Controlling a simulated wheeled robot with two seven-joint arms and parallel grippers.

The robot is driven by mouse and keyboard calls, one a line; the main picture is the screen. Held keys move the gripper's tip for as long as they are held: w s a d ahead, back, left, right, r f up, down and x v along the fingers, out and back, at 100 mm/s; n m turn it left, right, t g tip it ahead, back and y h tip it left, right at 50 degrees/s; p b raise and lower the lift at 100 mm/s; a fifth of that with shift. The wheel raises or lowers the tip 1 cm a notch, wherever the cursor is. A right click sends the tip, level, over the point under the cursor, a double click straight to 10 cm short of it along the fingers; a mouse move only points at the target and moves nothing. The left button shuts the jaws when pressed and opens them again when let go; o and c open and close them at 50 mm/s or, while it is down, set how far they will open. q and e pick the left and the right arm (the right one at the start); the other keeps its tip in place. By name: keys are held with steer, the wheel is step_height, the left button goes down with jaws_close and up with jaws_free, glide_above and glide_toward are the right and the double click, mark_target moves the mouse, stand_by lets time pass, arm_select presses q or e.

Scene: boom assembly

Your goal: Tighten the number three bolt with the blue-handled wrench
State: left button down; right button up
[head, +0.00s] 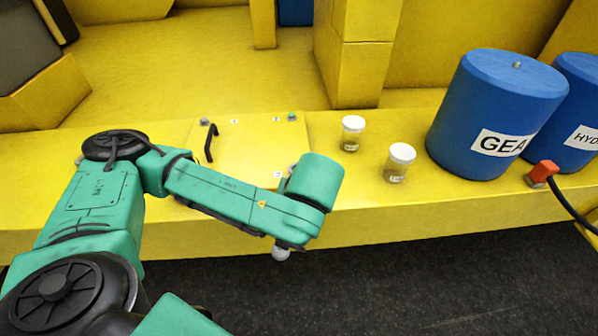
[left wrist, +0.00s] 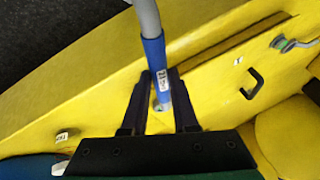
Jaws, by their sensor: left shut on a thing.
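My left gripper (left wrist: 159,75) is shut on the blue handle of a wrench (left wrist: 155,53) in the left wrist view. The wrench's grey shaft runs up out of the frame, so its far end is hidden there. In the head view my left arm reaches over the front ledge and its wrist hides the gripper; a pale round end (head: 281,253) shows below the wrist. A yellow panel (head: 250,145) carries small number labels; the label by its lower right corner (head: 278,174) looks like 3. A grey bolt (head: 291,170) there is partly hidden by my wrist. My right gripper is not seen.
Bolts stand at the panel's back corners, one grey (head: 205,121) and one greenish (head: 292,116). A black handle (head: 210,143) rises from the panel. Two lidded jars (head: 352,132) (head: 399,162), blue drums (head: 505,105) and a red connector (head: 541,174) stand to the right.

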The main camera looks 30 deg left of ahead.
arm_select(q)
steer(key=shift+w+d+n+p, duration=0.15)
steer(key=shift+d+n+p, duration=0.35)
steer(key=shift+p, duration=0.15)
step_height(320, 180, up, 4)
steer(key=p, duration=0.5)
steer(key=shift+r, duration=0.2)
